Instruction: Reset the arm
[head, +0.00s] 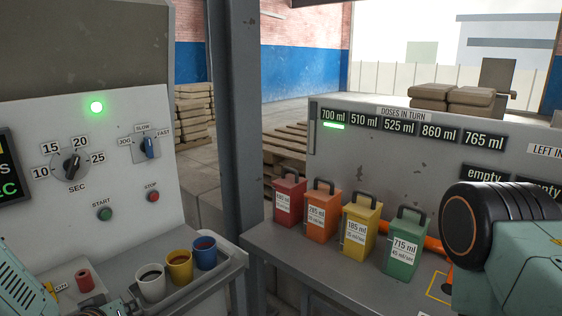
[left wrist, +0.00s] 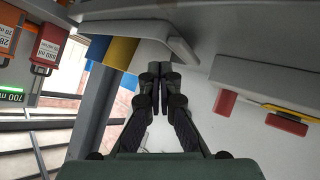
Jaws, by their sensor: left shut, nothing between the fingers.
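My left gripper (left wrist: 157,78) is shut and empty in the left wrist view, its two fingers together, pointing toward the grey tray. In the head view only a small part of the left gripper (head: 118,308) shows at the bottom edge, left of the white cup (head: 151,283). Part of my left arm shows at the lower left corner. My right arm's dark round joint and green link fill the lower right of the head view. The right gripper is not in view.
A tray (head: 228,272) holds white, yellow (head: 179,268) and blue cups (head: 204,254). Several coloured canisters (head: 404,244) stand on the grey bench (head: 300,262). A panel (head: 120,190) has dials and buttons, with a green lamp lit (head: 96,107). A post (head: 236,120) stands between.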

